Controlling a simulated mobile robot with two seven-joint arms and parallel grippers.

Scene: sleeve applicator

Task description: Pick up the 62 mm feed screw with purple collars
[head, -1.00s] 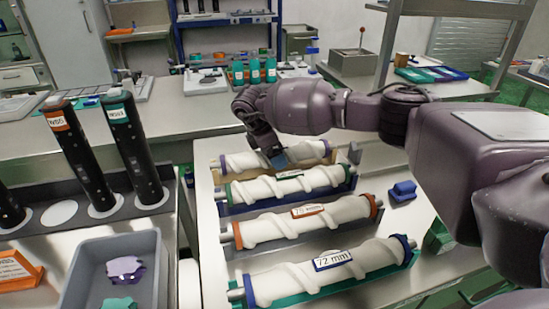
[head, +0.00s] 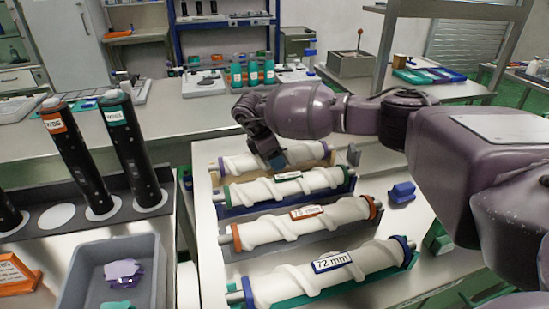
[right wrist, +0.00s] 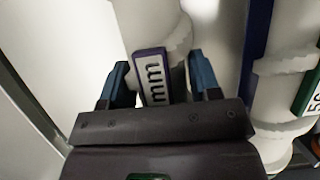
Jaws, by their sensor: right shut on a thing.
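The feed screw with purple collars (head: 240,164) is the farthest of several white screws lying in a row on the table. My right gripper (head: 276,162) reaches down over its middle from above. In the right wrist view the same white screw (right wrist: 150,28) runs between the two blue fingers (right wrist: 160,85). Its purple-framed label (right wrist: 153,75) shows "mm" between them; the number is hidden. The right gripper is shut on this screw, which still looks level in its row. My left gripper is not in view.
Nearer lie screws with green collars (head: 255,192), orange collars (head: 270,228) and blue collars marked 72 mm (head: 290,284). A blue block (head: 401,193) sits right of the row. A grey bin (head: 80,290) and black cylinders (head: 130,150) stand to the left.

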